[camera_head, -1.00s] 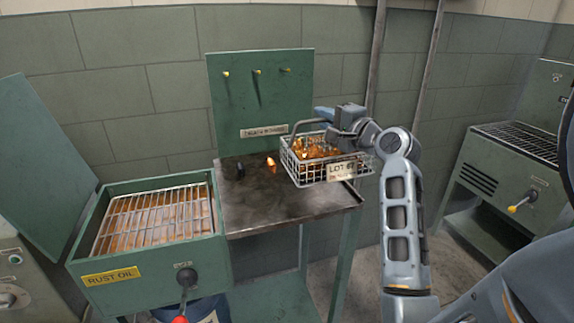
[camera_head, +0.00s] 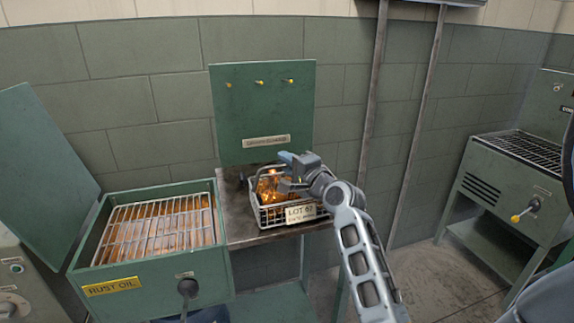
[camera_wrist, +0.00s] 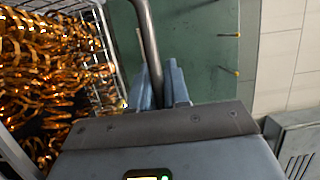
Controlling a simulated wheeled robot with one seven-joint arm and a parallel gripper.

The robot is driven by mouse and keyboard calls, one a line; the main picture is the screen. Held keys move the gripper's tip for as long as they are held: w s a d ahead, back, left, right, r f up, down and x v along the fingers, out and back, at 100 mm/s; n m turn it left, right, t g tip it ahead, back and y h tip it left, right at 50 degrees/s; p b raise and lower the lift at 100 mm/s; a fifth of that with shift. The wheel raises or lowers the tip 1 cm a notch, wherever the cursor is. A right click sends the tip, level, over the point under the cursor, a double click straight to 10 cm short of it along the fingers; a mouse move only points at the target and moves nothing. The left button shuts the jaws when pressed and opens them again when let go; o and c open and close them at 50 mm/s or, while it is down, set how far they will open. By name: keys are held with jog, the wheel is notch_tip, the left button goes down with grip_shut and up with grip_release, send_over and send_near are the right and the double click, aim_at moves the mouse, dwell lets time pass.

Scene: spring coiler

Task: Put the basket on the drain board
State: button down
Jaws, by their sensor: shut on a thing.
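The wire basket (camera_head: 268,217) holds copper-coloured coils and carries a tag reading LOT 67. In the head view it is over the dark metal bench top, which I take for the drain board (camera_head: 238,229); I cannot tell whether it touches the surface. My gripper (camera_head: 294,165) is shut on the basket's handle at its right side. In the wrist view, the gripper's blue fingers (camera_wrist: 162,85) close around the grey handle bar (camera_wrist: 150,45), with the basket's coils (camera_wrist: 45,75) at left.
The green rust oil tank (camera_head: 160,275) with a wire rack stands left of the bench, its lid (camera_head: 45,175) raised. A green back panel (camera_head: 262,105) with pegs rises behind the bench. Another green machine (camera_head: 510,190) stands at right. Vertical pipes run up the wall.

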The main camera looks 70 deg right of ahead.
jog(key=shift+f, duration=0.25)
jog(key=c, duration=1.1)
grip_release()
jog(key=shift+f, duration=0.1)
jog(key=shift+s, duration=0.1)
jog(key=b+v, duration=0.1)
jog(key=v, duration=1.1)
jog(key=shift+b, duration=0.35)
